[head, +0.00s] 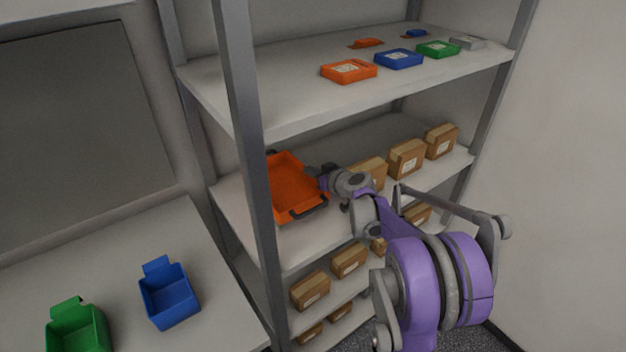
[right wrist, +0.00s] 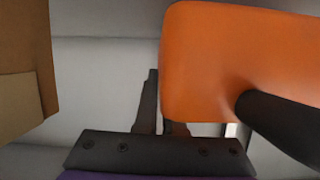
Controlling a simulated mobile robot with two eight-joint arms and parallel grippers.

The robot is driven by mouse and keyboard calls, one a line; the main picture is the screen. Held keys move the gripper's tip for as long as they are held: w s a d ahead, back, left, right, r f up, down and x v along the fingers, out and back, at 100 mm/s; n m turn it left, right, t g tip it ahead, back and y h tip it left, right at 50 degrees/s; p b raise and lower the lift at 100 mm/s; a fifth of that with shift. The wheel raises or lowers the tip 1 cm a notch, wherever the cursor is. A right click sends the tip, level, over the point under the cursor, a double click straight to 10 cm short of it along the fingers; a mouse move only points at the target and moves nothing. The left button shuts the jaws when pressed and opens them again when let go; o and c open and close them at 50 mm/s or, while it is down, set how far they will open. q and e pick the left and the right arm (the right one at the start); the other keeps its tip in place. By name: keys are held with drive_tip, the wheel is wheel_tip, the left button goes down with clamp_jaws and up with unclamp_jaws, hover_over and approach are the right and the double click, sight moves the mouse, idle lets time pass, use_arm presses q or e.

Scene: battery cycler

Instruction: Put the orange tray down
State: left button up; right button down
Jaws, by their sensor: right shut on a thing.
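The orange tray (head: 293,186) is at the left end of the middle shelf, partly behind the grey front post. It has dark handles at its ends. I cannot tell whether its base touches the shelf or hangs just above it. My right gripper (head: 326,179) is shut on the tray's right side. In the right wrist view the tray (right wrist: 205,60) fills the upper right, and the dark fingers of the gripper (right wrist: 162,122) reach its near edge. The grip point itself is mostly hidden. My left gripper is not in view.
Cardboard boxes (head: 406,159) stand right of the tray on the middle shelf (head: 305,235), and more stand below. The upper shelf (head: 290,75) holds several small coloured cases. A blue bin (head: 170,300) and a green bin (head: 78,330) stand on the left table.

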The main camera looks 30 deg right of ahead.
sight(310, 181)
drive_tip(key=shift+s+f, duration=0.1)
drive_tip(key=shift+f, duration=1.75)
drive_tip(key=shift+f, duration=0.1)
drive_tip(key=c, duration=1)
unclamp_jaws()
drive_tip(key=shift+s+r, duration=0.2)
drive_tip(key=shift+s, duration=0.05)
drive_tip(key=v, duration=1.1)
drive_tip(key=shift+s+r, duration=0.1)
drive_tip(key=shift+s, duration=0.2)
